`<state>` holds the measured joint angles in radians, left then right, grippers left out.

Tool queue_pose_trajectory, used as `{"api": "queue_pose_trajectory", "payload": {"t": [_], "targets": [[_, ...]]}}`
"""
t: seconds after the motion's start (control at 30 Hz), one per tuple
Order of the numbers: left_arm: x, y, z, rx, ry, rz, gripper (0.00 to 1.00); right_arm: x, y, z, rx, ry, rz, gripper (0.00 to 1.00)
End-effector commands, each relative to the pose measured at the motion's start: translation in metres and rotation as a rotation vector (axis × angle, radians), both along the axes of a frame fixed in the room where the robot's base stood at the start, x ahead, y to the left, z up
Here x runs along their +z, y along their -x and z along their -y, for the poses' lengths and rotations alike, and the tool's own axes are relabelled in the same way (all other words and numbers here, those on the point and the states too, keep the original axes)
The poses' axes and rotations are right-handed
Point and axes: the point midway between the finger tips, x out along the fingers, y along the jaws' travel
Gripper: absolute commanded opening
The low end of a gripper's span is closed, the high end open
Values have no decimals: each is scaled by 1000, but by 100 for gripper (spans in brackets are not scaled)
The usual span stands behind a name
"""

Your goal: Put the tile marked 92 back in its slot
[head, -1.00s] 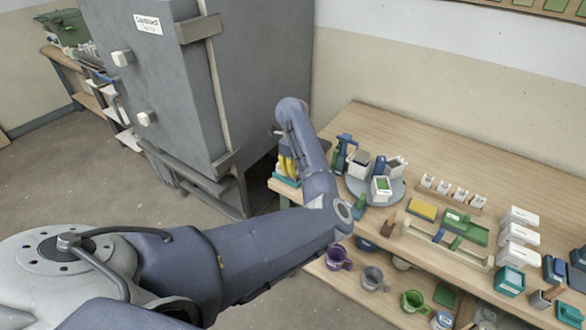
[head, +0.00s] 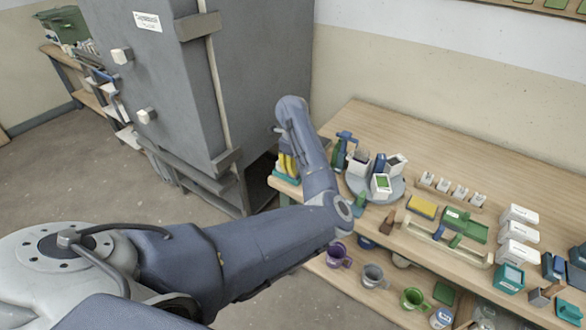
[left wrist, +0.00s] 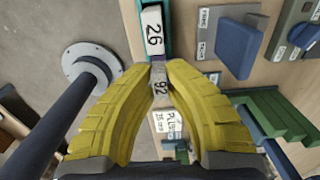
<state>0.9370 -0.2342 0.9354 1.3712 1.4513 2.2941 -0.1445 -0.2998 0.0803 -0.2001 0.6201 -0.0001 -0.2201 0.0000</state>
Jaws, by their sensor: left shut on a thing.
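My left gripper (left wrist: 160,68) has yellow fingers that are closed at the tips on the tile marked 92 (left wrist: 161,86), a small greyish piece seen between them in the left wrist view. Just beyond the fingertips is a white tile marked 26 (left wrist: 153,30) in a teal holder (left wrist: 168,22). I cannot tell whether tile 92 touches the holder. In the head view the yellow fingers (head: 288,165) show partly behind my forearm, just above the teal holder (head: 287,180) at the table's left end. The slot for 92 cannot be made out. My right gripper is out of view.
A grey cupboard (head: 195,90) stands left of the wooden table (head: 420,140). A round turntable (head: 394,190) with white containers is right of my forearm. A blue block (left wrist: 238,50) and green stepped pieces (left wrist: 270,115) lie right of the gripper. Several mugs stand on the lower shelf.

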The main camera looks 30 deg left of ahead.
Motion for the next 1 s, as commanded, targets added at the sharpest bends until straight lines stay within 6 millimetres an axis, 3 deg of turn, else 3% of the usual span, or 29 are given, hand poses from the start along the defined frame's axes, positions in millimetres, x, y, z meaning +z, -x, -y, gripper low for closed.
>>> {"api": "queue_pose_trajectory", "payload": {"t": [0.57, 0.6, 0.77, 1.0], "targets": [[-7, 0, 0, 0, 0, 0, 0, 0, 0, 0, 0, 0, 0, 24], [-7, 0, 0, 0, 0, 0, 14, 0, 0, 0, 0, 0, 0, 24], [-7, 0, 0, 0, 0, 0, 33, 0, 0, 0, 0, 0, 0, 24], [-7, 0, 0, 0, 0, 0, 35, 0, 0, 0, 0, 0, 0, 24]]}}
